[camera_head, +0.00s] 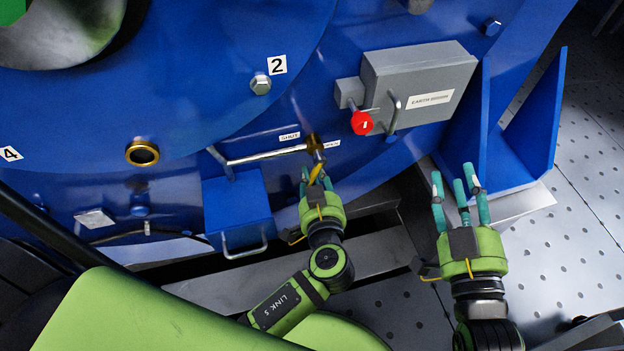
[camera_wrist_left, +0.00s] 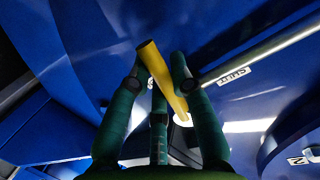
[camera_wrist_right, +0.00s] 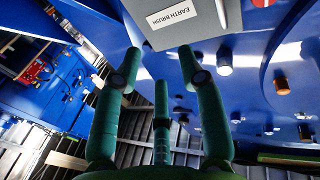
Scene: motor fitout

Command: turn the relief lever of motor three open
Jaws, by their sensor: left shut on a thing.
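The relief lever is a yellow handle (camera_head: 316,172) on a brass valve (camera_head: 313,143), at the end of a metal pipe on the blue motor. It points down from the valve. A SHUT label (camera_head: 289,137) is left of the valve; a second label (camera_head: 332,144), partly hidden, is just right of it. My left gripper (camera_head: 315,180) is shut on the lever; the left wrist view shows the yellow handle (camera_wrist_left: 163,78) between its fingers. My right gripper (camera_head: 457,184) is open and empty, right of the valve and below the grey box.
A grey earth box (camera_head: 420,75) with a handle and red knob (camera_head: 362,123) sits above right. A blue box (camera_head: 238,205) is left of my left gripper. A blue bracket (camera_head: 525,130) stands at right. Perforated floor (camera_head: 590,200) is free at far right.

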